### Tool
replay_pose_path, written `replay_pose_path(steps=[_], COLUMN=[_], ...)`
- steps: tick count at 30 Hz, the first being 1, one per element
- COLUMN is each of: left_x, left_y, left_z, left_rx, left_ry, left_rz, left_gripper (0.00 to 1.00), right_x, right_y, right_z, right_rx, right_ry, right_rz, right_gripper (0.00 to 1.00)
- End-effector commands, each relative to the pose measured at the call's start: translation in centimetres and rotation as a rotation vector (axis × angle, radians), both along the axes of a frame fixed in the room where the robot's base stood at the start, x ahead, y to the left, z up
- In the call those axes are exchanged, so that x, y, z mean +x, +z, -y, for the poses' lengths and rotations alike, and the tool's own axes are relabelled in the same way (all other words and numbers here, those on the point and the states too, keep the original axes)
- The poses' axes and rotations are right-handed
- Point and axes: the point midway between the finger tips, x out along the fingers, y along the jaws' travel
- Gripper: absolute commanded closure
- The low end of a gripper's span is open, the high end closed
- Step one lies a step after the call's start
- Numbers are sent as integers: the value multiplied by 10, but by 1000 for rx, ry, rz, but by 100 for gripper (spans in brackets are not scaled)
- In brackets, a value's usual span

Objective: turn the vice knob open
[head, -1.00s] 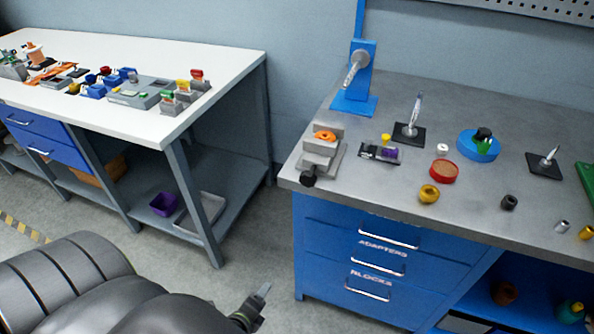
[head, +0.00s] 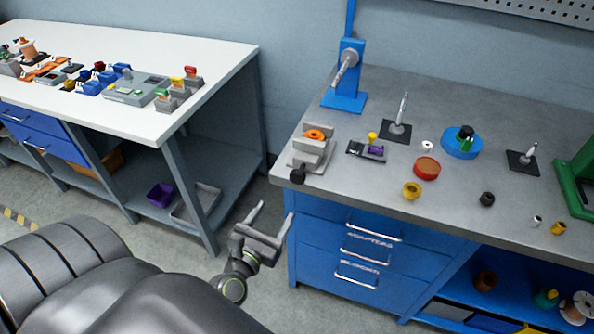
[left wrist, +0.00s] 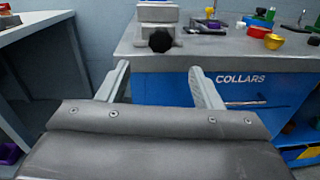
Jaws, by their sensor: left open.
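The grey vice (head: 311,153) stands at the left front corner of the grey workbench, with an orange ring (head: 315,135) held in it. Its black knob (head: 297,174) faces forward at the bench's front edge. In the left wrist view the knob (left wrist: 160,40) shows ahead, above and between the fingers, with the vice (left wrist: 158,13) behind it. My left gripper (head: 274,220) is open and empty, in front of the bench and below the knob, apart from it. It also shows in the left wrist view (left wrist: 160,85). My right gripper is not in view.
Right of the vice are a small black holder (head: 367,151), a red dish (head: 426,167), a yellow ring (head: 412,190) and a blue round stand (head: 461,142). A blue lever press (head: 345,90) stands behind. A white table (head: 200,62) is at the left, with floor between.

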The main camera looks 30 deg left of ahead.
Motion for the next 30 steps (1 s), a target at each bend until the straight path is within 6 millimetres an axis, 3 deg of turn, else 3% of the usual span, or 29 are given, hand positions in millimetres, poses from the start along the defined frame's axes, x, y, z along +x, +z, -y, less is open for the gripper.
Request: replay_pose_path(steps=[3, 18, 24, 30], left_x=[23, 110, 131, 136], left_y=[6, 3, 1, 0], left_z=[-3, -18, -22, -23], left_rx=[0, 0, -1, -2], left_ry=[-2, -1, 0, 1], left_rz=[1, 1, 0, 0], left_gripper=[41, 41, 41, 41], right_x=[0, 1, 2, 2], right_y=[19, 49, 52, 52], right_z=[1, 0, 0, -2], right_rx=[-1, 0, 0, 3], right_ry=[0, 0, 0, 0], right_rz=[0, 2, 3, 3], right_gripper=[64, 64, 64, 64])
